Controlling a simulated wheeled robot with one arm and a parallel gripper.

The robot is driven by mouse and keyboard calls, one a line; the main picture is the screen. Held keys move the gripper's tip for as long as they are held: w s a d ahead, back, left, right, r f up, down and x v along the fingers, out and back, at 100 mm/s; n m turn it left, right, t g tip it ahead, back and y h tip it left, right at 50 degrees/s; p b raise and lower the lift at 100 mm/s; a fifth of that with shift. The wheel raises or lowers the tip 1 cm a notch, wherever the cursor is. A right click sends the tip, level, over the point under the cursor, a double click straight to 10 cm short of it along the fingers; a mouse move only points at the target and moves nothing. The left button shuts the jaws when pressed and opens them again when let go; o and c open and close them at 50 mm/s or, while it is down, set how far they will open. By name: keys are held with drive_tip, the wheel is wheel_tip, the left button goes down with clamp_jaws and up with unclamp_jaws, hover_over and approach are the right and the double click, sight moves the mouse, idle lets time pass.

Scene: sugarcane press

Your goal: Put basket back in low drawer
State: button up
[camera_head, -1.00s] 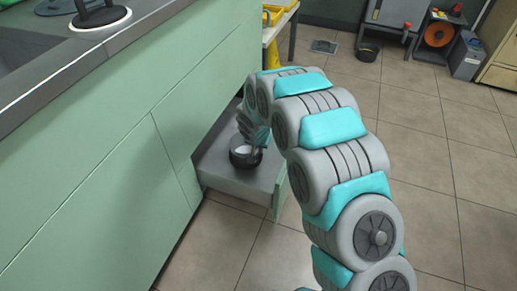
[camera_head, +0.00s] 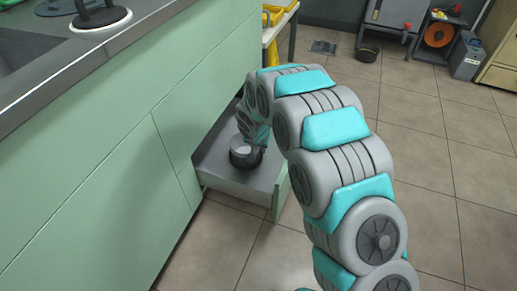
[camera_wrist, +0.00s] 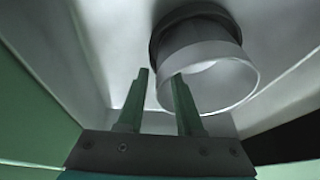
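The basket (camera_head: 240,159) is a small round cup, dark outside and pale inside. It sits in the open low drawer (camera_head: 231,184). In the wrist view the basket (camera_wrist: 222,80) shows a dark band and a pale wall with an open rim. My gripper (camera_wrist: 162,73) is open, with two dark green fingers apart. The left edge of the rim shows between the fingers, and the right finger overlaps the basket's opening. I cannot tell whether either finger touches it. In the head view my arm hides most of the gripper.
The drawer's walls stand close around the basket. Green cabinet fronts (camera_head: 100,210) and a grey counter (camera_head: 80,62) are on the left. A table with yellow items (camera_head: 276,12) stands behind the drawer. The tiled floor (camera_head: 440,200) to the right is open.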

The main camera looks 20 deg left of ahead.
drive_tip(key=v, duration=1.1)
drive_tip(key=shift+g+h, duration=0.5)
drive_tip(key=shift+h, duration=0.1)
drive_tip(key=s+d+r, duration=0.1)
drive_tip(key=d+r, duration=0.1)
drive_tip(key=d, duration=0.2)
drive_tip(key=d+r, duration=0.2)
drive_tip(key=d, duration=0.2)
drive_tip(key=s+d+r, duration=0.1)
drive_tip(key=d+r, duration=0.1)
drive_tip(key=d, duration=0.2)
drive_tip(key=shift+s+d, duration=0.25)
drive_tip(key=shift+s, duration=0.1)
drive_tip(key=s+d+r+g, duration=0.2)
drive_tip(key=s+d+r, duration=0.2)
drive_tip(key=s+d, duration=0.6)
drive_tip(key=s+d+r+g, duration=0.2)
drive_tip(key=s+d+r, duration=0.2)
drive_tip(key=s+d, duration=0.65)
drive_tip(key=s+d+r+g, duration=0.1)
drive_tip(key=s, duration=1.3)
drive_tip(key=shift+w+d, duration=0.1)
drive_tip(key=shift+w, duration=0.05)
